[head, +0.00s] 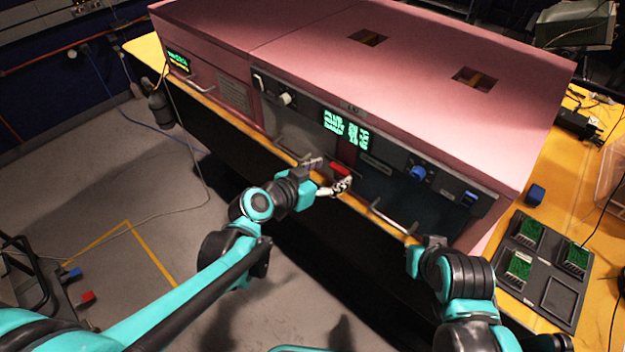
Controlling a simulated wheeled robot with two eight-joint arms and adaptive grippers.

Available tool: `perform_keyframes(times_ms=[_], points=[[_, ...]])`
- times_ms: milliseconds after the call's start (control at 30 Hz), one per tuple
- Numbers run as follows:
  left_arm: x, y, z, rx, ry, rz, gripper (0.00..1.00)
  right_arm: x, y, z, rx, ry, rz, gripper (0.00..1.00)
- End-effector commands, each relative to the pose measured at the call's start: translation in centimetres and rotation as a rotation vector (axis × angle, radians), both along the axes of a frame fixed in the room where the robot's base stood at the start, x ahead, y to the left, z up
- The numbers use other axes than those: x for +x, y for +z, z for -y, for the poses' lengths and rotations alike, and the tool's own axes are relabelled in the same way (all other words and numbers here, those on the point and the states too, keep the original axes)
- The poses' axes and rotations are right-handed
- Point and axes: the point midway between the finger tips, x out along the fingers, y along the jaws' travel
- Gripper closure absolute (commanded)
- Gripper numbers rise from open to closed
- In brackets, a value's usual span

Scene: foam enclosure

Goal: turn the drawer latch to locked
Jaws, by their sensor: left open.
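The pink foam enclosure (400,70) has a dark front panel facing me. A small red part (341,170), which looks like the drawer latch, sits low on the front below a green-lit display (346,129). Its turned position is too small to tell. My left gripper (340,187) is open, just below and in front of the red part; I cannot tell whether they touch.
A bar handle (392,219) juts out right of my left gripper. A blue knob (417,173) and a white knob (285,99) stick out of the front. A dark tray (559,299) with green boards and a blue block (535,194) lie on the yellow table at right.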

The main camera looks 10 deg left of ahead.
Motion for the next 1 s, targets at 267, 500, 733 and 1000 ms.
perform_keyframes(times_ms=[267, 500, 733, 1000], points=[[-3.9, 1.9, -2.9, 0.001, 0.003, -0.001, 0.31, 0.0, 0.0, 0.0, 0.0, 0.0, 0.0, 1.0], [-6.5, 3.2, -4.8, 0.002, 0.002, -0.001, 0.31, 0.0, 0.0, 0.0, 0.0, 0.0, 0.0, 1.0], [-7.6, 3.8, -5.5, 0.0, -0.001, -0.001, 0.31, 0.0, 0.0, 0.0, 0.0, 0.0, 0.0, 1.0], [-7.7, 3.8, -5.6, 0.001, -0.001, 0.0, 0.31, 0.0, 0.0, 0.0, 0.0, 0.0, 0.0, 1.0]])
